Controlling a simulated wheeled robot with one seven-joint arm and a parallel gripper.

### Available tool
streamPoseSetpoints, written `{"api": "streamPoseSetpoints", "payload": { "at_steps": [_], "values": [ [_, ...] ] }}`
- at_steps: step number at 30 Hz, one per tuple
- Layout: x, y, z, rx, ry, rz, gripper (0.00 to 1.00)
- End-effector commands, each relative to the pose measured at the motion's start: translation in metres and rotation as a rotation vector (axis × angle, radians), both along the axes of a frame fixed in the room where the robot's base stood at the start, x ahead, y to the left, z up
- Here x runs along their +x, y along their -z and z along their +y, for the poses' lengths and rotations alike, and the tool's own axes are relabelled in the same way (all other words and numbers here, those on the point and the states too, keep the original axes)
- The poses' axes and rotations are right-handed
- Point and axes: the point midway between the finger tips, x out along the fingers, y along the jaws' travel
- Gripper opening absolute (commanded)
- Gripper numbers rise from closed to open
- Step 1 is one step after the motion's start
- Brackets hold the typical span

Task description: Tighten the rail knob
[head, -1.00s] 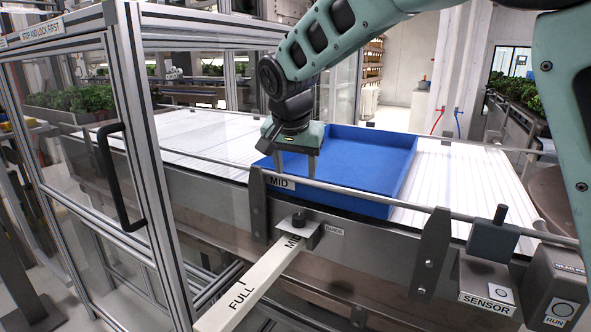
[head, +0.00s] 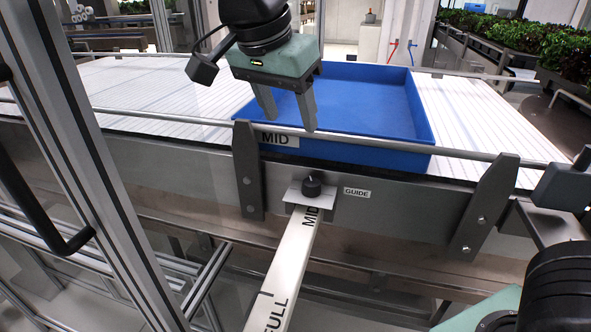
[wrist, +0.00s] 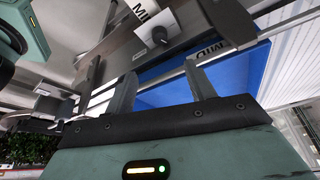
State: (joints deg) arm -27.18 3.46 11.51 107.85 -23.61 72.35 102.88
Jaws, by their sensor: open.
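The rail knob (head: 312,187) is a small black round knob on a metal bracket at the conveyor's near side. It sits at the upper end of a white bar (head: 285,262) marked MID and FULL. In the wrist view the knob (wrist: 158,36) shows beyond my fingers at the top. My gripper (head: 290,122) is open and empty, pointing down above and a little left of the knob, apart from it. Its fingertips appear near the silver guide rail (head: 385,147) and the MID label (head: 279,140). Whether they touch the rail cannot be told.
A blue tray (head: 425,115) sits on the white conveyor (head: 490,130) behind the rail. Dark upright brackets (head: 247,172) and (head: 484,210) flank the knob. A framed door with a black handle (head: 40,225) stands at the left. Space in front of the knob is open.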

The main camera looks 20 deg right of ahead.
Motion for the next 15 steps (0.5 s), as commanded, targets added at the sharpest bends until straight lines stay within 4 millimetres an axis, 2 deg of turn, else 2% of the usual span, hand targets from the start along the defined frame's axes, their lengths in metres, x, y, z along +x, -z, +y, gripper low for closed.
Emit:
{"api": "streamPoseSetpoints", "payload": {
  "at_steps": [4,7,15],
  "values": [
    [-0.005,0.002,-0.002,-0.010,0.018,-0.009,0.55],
    [-0.004,0.011,-0.005,-0.011,0.018,-0.007,0.55],
    [0.007,0.060,-0.022,-0.011,0.017,-0.004,0.55]
  ]
}}
